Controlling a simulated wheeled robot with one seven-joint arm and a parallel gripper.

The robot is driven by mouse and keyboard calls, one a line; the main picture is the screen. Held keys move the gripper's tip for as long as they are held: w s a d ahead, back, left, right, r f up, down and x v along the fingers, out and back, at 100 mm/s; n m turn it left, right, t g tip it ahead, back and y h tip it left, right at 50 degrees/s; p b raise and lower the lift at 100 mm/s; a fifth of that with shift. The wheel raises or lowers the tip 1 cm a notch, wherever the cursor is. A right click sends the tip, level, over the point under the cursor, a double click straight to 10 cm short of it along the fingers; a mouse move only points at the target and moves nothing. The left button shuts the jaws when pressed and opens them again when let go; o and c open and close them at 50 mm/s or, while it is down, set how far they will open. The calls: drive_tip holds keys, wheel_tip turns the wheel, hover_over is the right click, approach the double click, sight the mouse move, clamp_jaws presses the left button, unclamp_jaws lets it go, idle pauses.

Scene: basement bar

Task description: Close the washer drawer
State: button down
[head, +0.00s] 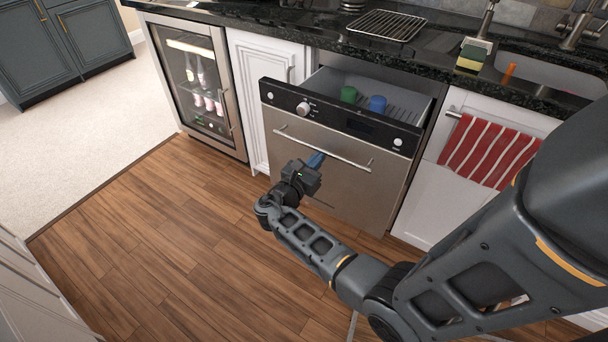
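The washer drawer (335,168) has a stainless front with a black control strip and a long bar handle (322,149). My gripper (316,160) is in front of the steel face, a little below the middle of the handle in the picture.
A glass-door drinks cooler (203,88) stands to the left, with a white cabinet (264,85) between. A red striped towel (490,150) hangs on the right cabinet. The dark counter (330,38) runs above. Open wooden floor (165,235) lies to the left of my arm.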

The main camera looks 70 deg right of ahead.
drive_tip(key=b+x, duration=0.9)
drive_tip(key=x, duration=1.7)
drive_tip(key=shift+s+d+f+b, duration=0.15)
drive_tip(key=shift+s+d+b, duration=0.05)
drive_tip(key=shift+d+b, duration=0.1)
drive_tip(key=shift+s+d, duration=0.1)
drive_tip(key=shift+d, duration=0.4)
drive_tip(key=shift+s+d+r, duration=0.1)
drive_tip(key=shift+s+r, duration=0.05)
drive_tip(key=shift+r, duration=0.15)
drive_tip(key=shift+a, duration=0.35)
drive_tip(key=p+v, duration=0.2)
drive_tip(key=v, duration=1.2)
drive_tip(key=shift+w+f, duration=0.2)
drive_tip(key=shift+w, duration=0.05)
drive_tip(key=shift+p, duration=0.3)
